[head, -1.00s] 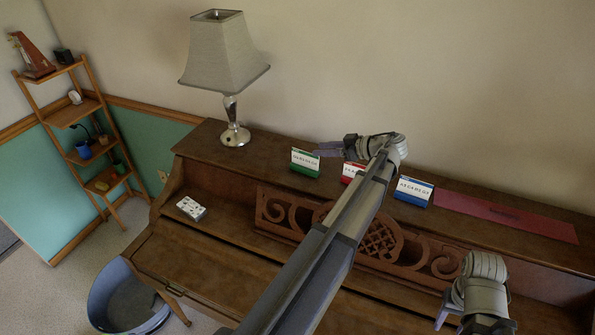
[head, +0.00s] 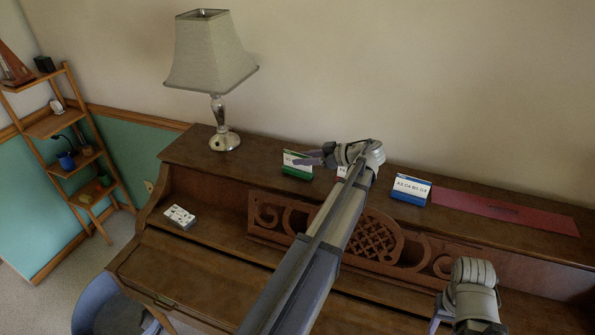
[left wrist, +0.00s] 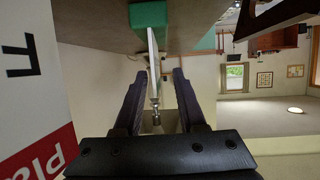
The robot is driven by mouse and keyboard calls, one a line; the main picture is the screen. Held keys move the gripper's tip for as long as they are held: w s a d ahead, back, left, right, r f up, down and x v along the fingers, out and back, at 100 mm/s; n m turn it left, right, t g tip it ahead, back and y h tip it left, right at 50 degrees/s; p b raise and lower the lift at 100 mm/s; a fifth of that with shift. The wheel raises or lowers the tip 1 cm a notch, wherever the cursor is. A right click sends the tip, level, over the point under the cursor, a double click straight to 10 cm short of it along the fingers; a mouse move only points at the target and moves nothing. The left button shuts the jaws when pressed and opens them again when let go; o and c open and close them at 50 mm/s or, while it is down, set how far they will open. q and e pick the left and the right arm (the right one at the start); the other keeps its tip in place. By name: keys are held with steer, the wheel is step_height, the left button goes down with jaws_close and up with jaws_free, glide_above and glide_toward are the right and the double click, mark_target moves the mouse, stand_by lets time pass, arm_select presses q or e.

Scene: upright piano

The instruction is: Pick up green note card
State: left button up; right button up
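The green note card (head: 297,165) stands upright on the piano top, white-faced with a green base. My left gripper (head: 318,159) is at its right end in the head view and overlaps that end. In the left wrist view the card shows edge-on, with its green base (left wrist: 149,14) at the top. There my left gripper (left wrist: 159,75) is open, with the card's thin edge between the lines of its two fingers. Contact cannot be made out. My right gripper (head: 438,316) is low at the right, partly hidden, its opening unclear.
A red note card (head: 342,171) is mostly hidden behind my left arm; it shows large at the left wrist view's left (left wrist: 33,100). A lamp (head: 223,140) stands left.

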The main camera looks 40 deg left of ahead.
mark_target(292, 166)
arm_select(q)
steer(key=b+x, duration=0.1)
steer(key=x, duration=0.1)
steer(key=b+x, duration=0.1)
steer(key=x, duration=0.2)
steer(key=shift+w+a, duration=0.1)
steer(key=shift+w, duration=0.15)
jaws_close()
stand_by(0.4)
